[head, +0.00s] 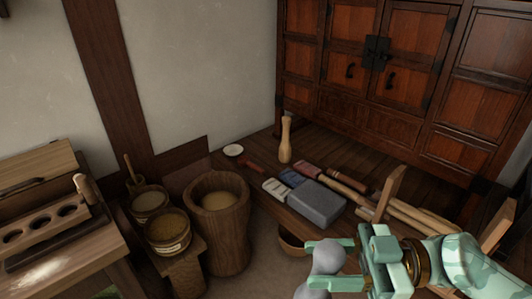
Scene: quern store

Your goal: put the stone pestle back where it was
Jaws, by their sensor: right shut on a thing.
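My right gripper (330,265) comes in at the lower right and is shut on a grey, rounded stone thing, the stone pestle (325,256). The pestle is held in front of the low wooden bench; part of it is hidden behind the fingers. I cannot tell how far above the floor it is. My left gripper is not in view. An empty spot where the pestle stood cannot be made out.
A low bench holds a grey stone block (317,203), a wooden mallet (286,140), a white dish (233,150) and several tools. A wooden mortar (220,240) and two grain tubs (168,232) stand left. A cabinet (400,75) stands behind.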

